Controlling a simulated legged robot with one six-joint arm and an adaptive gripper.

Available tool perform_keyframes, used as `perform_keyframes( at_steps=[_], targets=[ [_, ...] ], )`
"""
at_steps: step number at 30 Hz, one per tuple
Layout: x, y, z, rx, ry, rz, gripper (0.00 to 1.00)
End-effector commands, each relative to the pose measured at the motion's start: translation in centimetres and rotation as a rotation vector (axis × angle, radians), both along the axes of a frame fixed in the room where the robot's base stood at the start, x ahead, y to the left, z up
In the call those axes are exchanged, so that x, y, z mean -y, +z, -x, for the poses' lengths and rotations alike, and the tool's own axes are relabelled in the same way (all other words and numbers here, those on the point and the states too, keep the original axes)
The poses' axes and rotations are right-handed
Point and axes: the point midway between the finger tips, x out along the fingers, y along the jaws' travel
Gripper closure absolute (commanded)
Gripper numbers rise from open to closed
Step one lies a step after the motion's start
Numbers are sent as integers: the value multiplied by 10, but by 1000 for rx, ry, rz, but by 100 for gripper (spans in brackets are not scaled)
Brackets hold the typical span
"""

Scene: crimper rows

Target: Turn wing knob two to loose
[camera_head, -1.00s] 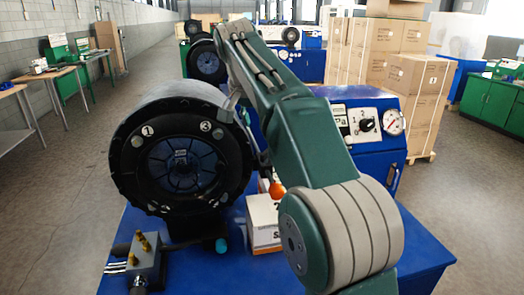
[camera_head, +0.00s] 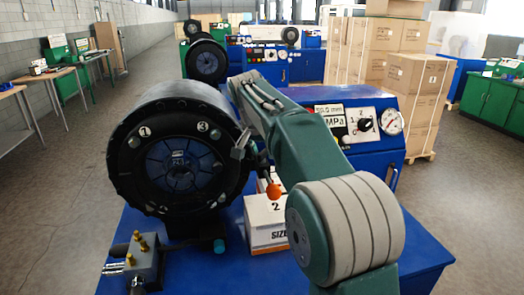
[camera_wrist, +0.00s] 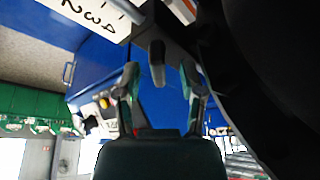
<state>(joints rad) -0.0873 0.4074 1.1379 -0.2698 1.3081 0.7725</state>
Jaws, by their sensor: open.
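The black crimper head (camera_head: 125,170) stands at left centre with its round face toward me. The face bears round marks "1" and "3" and small light fittings near its rim; I cannot tell which part is wing knob two. My gripper (camera_head: 240,146) is beside the head's upper right rim, partly hidden by my arm. In the wrist view, my gripper (camera_wrist: 158,76) is open, with its fingers apart. A short dark stub (camera_wrist: 157,62) shows between the fingertips, apparently untouched; I cannot tell if it is the wing knob.
A lever with an orange ball (camera_head: 273,190) stands close below my gripper, above a white box (camera_head: 267,224). A blue control cabinet (camera_head: 355,160) with a black dial (camera_head: 365,124) and gauge (camera_head: 391,121) stands behind my arm. A valve block (camera_head: 143,258) is at front left.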

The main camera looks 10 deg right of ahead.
Motion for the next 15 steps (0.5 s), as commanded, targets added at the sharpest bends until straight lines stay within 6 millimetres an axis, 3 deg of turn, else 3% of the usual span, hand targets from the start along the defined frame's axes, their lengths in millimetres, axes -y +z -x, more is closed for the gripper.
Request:
perform_keyframes(
  at_steps=[4,7,8,15],
  targets=[
    [-1,0,0,0,0,0,49],
    [-1,0,0,0,0,0,93],
    [-1,0,0,0,0,0,100],
    [-1,0,-1,0,2,1,100]
  ],
)
